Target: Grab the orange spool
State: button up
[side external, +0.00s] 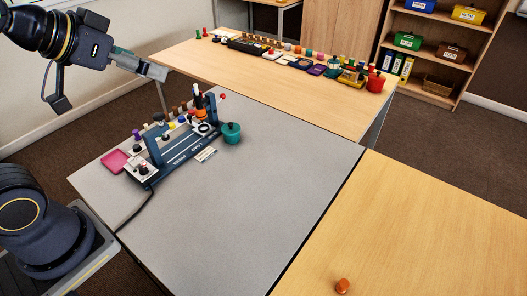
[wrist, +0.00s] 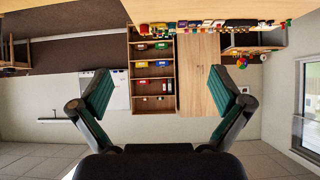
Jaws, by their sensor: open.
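A small orange object with a brown top (side external: 342,286), which looks like the orange spool, stands on the light wooden table (side external: 440,220) near the bottom edge of the side external view. Another orange piece (side external: 199,103) is in the cluster on the grey table; I cannot tell its exact shape. My gripper (side external: 152,70) is high at the upper left, far from both. In the wrist view my gripper (wrist: 163,92) has its two fingers wide apart with nothing between them. No orange spool can be made out in the wrist view.
A blue device (side external: 175,155) with small coloured parts, a pink tray (side external: 114,160) and a teal pot (side external: 231,133) stand on the grey table (side external: 240,220). Its front is mostly clear, apart from a black cable. The back table (side external: 300,95) holds many small items; a shelf (side external: 440,55) stands behind.

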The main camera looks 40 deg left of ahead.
jog(key=s+f+g, duration=0.4)
jog(key=s+f, duration=0.1)
jog(key=s, duration=0.1)
jog(key=shift+s+a+f+g, duration=0.15)
jog(key=shift+s+f+g, duration=0.15)
jog(key=shift+s, duration=0.1)
jog(key=c, duration=0.8)
jog(key=shift+c, duration=0.2)
jog(key=shift+n, duration=0.3)
